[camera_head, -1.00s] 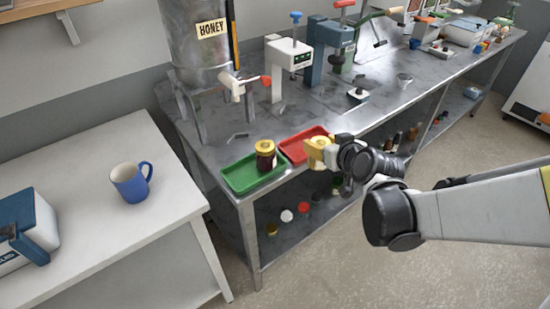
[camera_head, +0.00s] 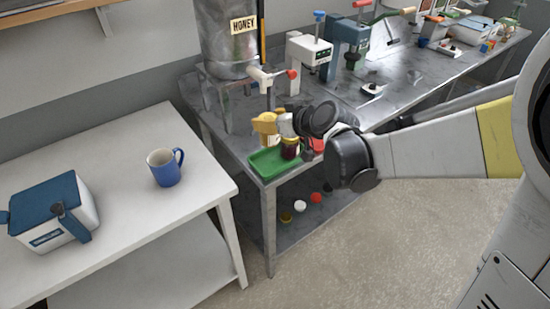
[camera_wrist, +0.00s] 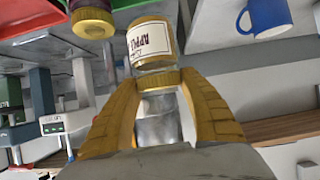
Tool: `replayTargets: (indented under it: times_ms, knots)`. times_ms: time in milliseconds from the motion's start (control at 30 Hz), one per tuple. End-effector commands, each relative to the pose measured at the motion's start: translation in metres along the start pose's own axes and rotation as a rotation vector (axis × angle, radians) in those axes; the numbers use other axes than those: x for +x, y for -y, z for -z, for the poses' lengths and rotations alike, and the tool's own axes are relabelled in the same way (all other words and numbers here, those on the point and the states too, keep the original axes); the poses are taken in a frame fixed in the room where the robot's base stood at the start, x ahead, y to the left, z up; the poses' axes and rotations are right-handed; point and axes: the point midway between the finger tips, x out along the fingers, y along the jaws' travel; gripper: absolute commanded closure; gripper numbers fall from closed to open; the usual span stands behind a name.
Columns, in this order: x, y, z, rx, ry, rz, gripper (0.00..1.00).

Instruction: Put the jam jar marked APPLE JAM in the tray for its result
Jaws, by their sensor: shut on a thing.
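The jam jar marked APPLE JAM (camera_wrist: 150,42) has a white label and a gold lid. In the wrist view it sits at the yellow fingertips of my gripper (camera_wrist: 160,95), which is shut on it at the lid end. In the head view my gripper (camera_head: 266,127) is over the back of the green tray (camera_head: 264,172), and the held jar is mostly hidden. A dark jam jar (camera_head: 290,149) with a gold lid stands in the green tray, right beside my gripper; it also shows in the wrist view (camera_wrist: 93,22). The red tray (camera_head: 318,146) is mostly hidden behind my wrist.
The honey tank (camera_head: 222,45) with its tap stands behind the trays. Bench machines (camera_head: 305,55) stand farther along the metal bench. A blue mug (camera_head: 167,170) and a blue-lidded box (camera_head: 55,212) stand on the white table at left. Loose lids (camera_head: 300,205) lie on the lower shelf.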

Motion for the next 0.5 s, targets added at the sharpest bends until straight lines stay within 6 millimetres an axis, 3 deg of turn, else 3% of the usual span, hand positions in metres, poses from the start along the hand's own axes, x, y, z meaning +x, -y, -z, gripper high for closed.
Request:
replayTargets:
  times_ms: [300,500]
  knots:
    - [0.029,0.002,-0.046,-0.006,-0.002,0.01,0.92]
    - [0.037,0.002,-0.061,-0.006,-0.002,0.01,0.92]
